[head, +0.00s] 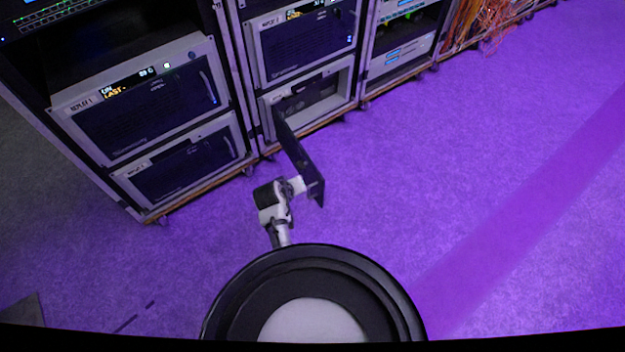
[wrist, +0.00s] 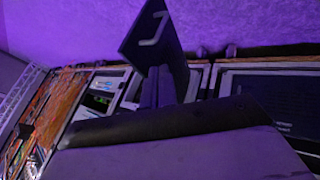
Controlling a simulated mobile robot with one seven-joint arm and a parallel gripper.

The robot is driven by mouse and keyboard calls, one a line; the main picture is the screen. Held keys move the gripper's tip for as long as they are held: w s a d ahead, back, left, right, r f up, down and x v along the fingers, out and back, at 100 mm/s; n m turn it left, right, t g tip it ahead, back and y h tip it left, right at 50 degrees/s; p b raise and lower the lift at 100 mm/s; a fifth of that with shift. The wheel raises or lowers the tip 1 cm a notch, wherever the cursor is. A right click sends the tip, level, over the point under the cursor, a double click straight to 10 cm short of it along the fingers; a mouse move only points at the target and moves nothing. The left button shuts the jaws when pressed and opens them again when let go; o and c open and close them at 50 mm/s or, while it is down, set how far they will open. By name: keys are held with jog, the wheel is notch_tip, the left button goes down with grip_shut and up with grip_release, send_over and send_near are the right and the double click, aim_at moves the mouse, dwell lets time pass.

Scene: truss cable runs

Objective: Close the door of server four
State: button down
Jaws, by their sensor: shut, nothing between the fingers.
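The open door (head: 300,158) is a dark flat panel, swung out from the lower server (head: 318,98) of the middle rack. I cannot read a number on that server. Its opening shows a grey interior. My gripper (head: 299,186) is shut and empty, close to the left side of the door near its free end. I cannot tell whether it touches the door. In the wrist view the dark door panel (wrist: 140,42) with its pale handle (wrist: 155,28) stands just beyond my gripper, whose dark body fills the lower part.
Above the open server is a closed server (head: 300,45). The left rack holds two closed servers (head: 145,105) and (head: 185,165). Orange cables (head: 490,22) hang in a rack at the back right. The purple floor (head: 470,170) to the right is clear.

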jog(key=w+d+f, duration=0.5)
jog(key=w+f, duration=0.1)
jog(key=shift+w+f, duration=0.2)
jog(key=shift+w, duration=0.05)
jog(key=shift+d, duration=0.15)
